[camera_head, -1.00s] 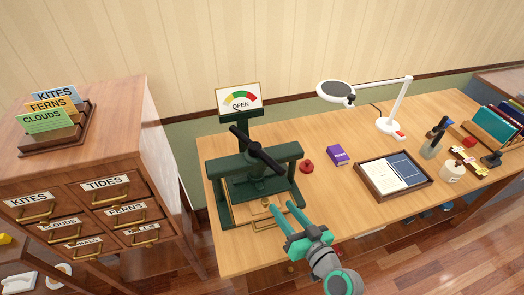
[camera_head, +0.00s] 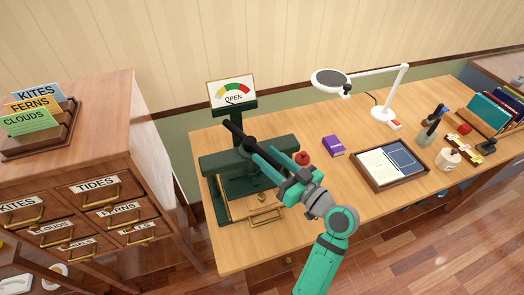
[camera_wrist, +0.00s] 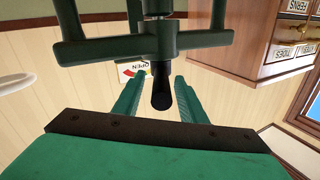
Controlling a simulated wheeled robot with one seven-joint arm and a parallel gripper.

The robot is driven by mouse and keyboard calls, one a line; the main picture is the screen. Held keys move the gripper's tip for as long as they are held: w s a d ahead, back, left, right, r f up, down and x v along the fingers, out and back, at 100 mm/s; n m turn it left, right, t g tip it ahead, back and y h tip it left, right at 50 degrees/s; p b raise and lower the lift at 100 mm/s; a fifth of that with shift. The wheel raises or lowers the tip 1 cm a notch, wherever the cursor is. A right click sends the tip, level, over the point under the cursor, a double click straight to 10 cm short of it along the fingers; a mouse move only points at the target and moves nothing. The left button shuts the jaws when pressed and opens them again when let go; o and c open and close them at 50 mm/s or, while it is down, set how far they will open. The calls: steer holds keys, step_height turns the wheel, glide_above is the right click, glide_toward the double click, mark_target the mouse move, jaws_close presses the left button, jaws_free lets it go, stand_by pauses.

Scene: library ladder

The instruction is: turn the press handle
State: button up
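The dark green press (camera_head: 240,186) stands at the left end of the wooden desk. Its black bar handle (camera_head: 233,128) lies across the top of the screw, slanting from back left to front right. The dial sign (camera_head: 232,93) above it reads OPEN. My gripper (camera_head: 263,157) is at the near right end of the bar. In the wrist view, the handle's rounded black end (camera_wrist: 161,96) shows between my two green fingers, which stand apart with small gaps on both sides. Contact with the bar cannot be told.
A red knobbed object (camera_head: 302,158) and a purple box (camera_head: 333,146) sit right of the press. A tray (camera_head: 377,187) and a lamp (camera_head: 384,116) are farther right. A drawer cabinet (camera_head: 95,125) stands close on the left.

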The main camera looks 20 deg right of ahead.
mark_target(254, 147)
steer(key=x, duration=0.2)
steer(key=shift+w+a, duration=0.3)
steer(key=shift+a, duration=0.05)
steer(key=shift+w, duration=0.3)
steer(key=shift+s+d, duration=0.1)
steer(key=shift+s, duration=0.05)
steer(key=shift+c, duration=0.9)
jaws_close()
steer(key=shift+h, duration=0.3)
